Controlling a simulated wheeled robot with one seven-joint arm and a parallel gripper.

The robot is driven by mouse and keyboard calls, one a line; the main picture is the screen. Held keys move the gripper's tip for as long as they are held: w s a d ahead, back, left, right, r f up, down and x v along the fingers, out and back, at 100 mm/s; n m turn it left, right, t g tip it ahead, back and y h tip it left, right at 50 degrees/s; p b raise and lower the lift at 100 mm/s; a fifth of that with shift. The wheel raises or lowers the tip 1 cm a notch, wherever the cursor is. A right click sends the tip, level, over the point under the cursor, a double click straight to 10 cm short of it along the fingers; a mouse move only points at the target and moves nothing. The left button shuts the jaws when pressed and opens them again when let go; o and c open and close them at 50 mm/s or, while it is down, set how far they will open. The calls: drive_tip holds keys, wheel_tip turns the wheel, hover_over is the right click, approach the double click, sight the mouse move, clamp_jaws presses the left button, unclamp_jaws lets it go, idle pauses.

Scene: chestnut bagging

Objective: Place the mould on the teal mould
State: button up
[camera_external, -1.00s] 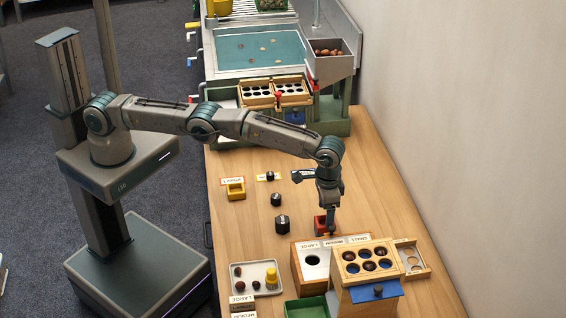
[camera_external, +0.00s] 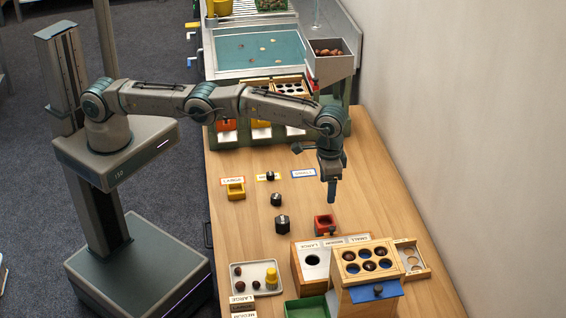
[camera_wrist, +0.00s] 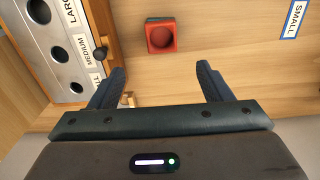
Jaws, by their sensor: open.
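A red square mould (camera_external: 324,222) with a hollow middle sits on the wooden table, just behind the grey-topped sorting box. In the wrist view, the red mould (camera_wrist: 160,48) is ahead of my fingertips, with a dark grey-green strip along its far edge. I cannot tell whether that strip is a teal mould beneath it. My gripper (camera_external: 331,202) is above and close to the red mould, pointing down. In the wrist view, my gripper (camera_wrist: 161,72) is open, with nothing between its fingers. A yellow mould (camera_external: 235,191) stands farther left. No other teal mould is clear.
The sorting box (camera_external: 302,250) with round holes and a wooden stand (camera_external: 345,282) holding chestnuts are close in front. Black weights (camera_external: 282,225) stand to the left. A tray (camera_external: 243,289) lies at front left. The table's right side is clear.

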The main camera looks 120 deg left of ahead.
drive_tip(key=s+d+r+m, duration=0.1)
drive_tip(key=s+d+r, duration=0.1)
drive_tip(key=r, duration=0.5)
drive_tip(key=s+d+r+m, duration=0.1)
drive_tip(key=s+d+r, duration=0.15)
drive_tip(key=r, duration=0.45)
drive_tip(key=s+d+r+m+t, duration=0.2)
drive_tip(key=s+d+r, duration=0.5)
drive_tip(key=s+r, duration=0.3)
drive_tip(key=s+d+m, duration=0.1)
drive_tip(key=s+d, duration=0.2)
drive_tip(key=s, duration=0.5)
drive_tip(key=s+d+m, duration=0.1)
drive_tip(key=s+d, duration=0.1)
drive_tip(key=s, duration=0.7)
drive_tip(key=s+d+f+m, duration=0.1)
drive_tip(key=s+f, duration=0.1)
drive_tip(key=s, duration=0.3)
drive_tip(key=s+d+f+m, duration=0.1)
drive_tip(key=s+f, duration=0.1)
drive_tip(key=s, duration=0.3)
drive_tip(key=s+d+f+t, duration=0.1)
drive_tip(key=s+f, duration=0.1)
drive_tip(key=s, duration=0.4)
drive_tip(key=shift+f+m, duration=0.3)
drive_tip(key=shift+m, duration=0.1)
